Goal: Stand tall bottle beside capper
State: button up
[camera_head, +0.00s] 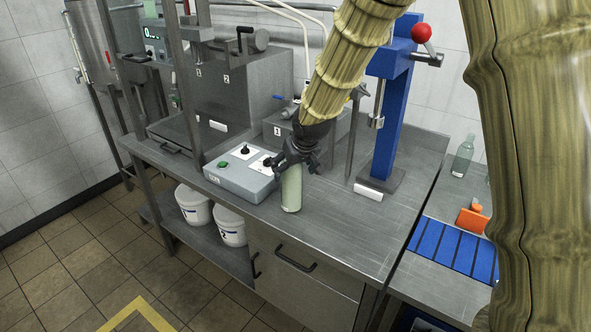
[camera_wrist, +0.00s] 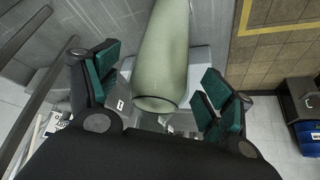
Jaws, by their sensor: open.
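A tall pale-green bottle (camera_head: 291,190) stands upright on the steel bench near its front edge, just right of a grey control box. My gripper (camera_head: 297,158) is at the bottle's upper part and covers its top in the head view. In the wrist view the bottle (camera_wrist: 162,50) lies between the two green-padded fingers, with a gap on each side, so the gripper is open around it. The capper (camera_head: 392,110), a blue column with a red-knobbed lever and a dark base, stands further back to the right on the same bench.
The grey control box (camera_head: 240,174) stands close left of the bottle. A small white block (camera_head: 368,192) lies at the capper's base. The bench top (camera_head: 345,225) right of the bottle is clear. A smaller glass bottle (camera_head: 463,158) and a blue slatted mat (camera_head: 450,246) are on the right-hand table.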

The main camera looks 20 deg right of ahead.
jog(key=b+v, duration=0.1)
jog(key=v, duration=1)
jog(key=shift+r, duration=0.1)
